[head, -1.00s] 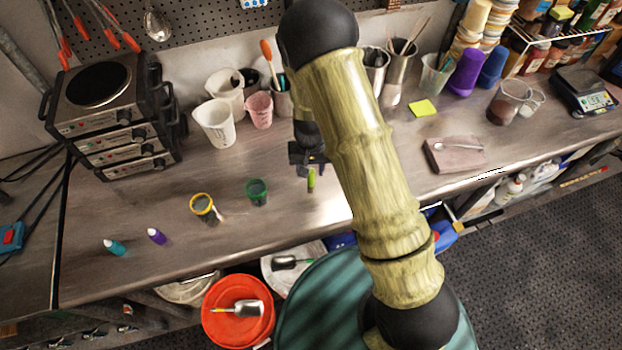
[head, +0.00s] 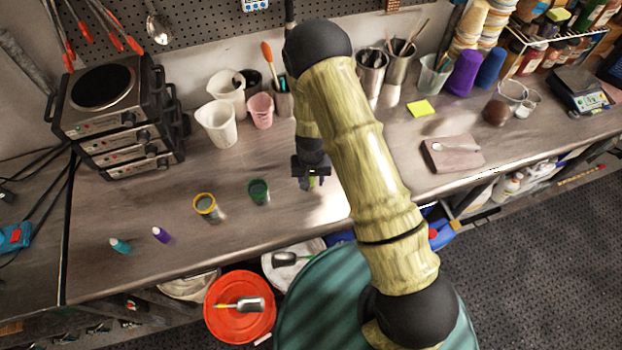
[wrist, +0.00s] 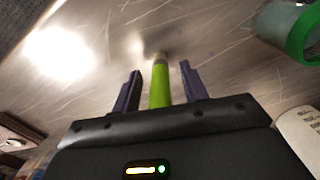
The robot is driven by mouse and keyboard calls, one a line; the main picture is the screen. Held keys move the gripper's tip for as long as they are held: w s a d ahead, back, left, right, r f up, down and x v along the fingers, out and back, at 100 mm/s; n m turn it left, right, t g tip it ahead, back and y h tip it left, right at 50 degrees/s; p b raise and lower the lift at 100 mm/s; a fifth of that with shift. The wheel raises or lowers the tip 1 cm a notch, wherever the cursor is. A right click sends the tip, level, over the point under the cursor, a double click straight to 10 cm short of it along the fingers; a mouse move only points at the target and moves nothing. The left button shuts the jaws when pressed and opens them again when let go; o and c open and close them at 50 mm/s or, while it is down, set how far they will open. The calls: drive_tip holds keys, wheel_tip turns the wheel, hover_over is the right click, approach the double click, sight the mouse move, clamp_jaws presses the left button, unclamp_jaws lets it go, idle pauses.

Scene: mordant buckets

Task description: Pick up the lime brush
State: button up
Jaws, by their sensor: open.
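The lime brush (wrist: 160,85) has a bright green handle with a paler far end. In the wrist view it lies between the two dark purple fingers of my gripper (wrist: 162,75), with a visible gap on each side. My gripper is open around it. The near end of the brush is hidden by the gripper body. In the head view my gripper (head: 311,178) is over the middle of the workbench, and only a small green bit of the brush shows at the fingers.
A green-rimmed cup (head: 259,192) stands close left of my gripper, with a yellow-rimmed cup (head: 206,207) farther left. A pink beaker (head: 260,110) and white jug (head: 217,123) stand behind. A pinkish slab (head: 455,155) lies to the right. Bare bench (head: 270,225) is in front.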

idle(0.3)
clamp_jaws()
drive_tip(key=shift+r, duration=0.1)
wheel_tip(320, 180, up, 10)
drive_tip(key=b, duration=0.3)
idle(0.4)
idle(0.5)
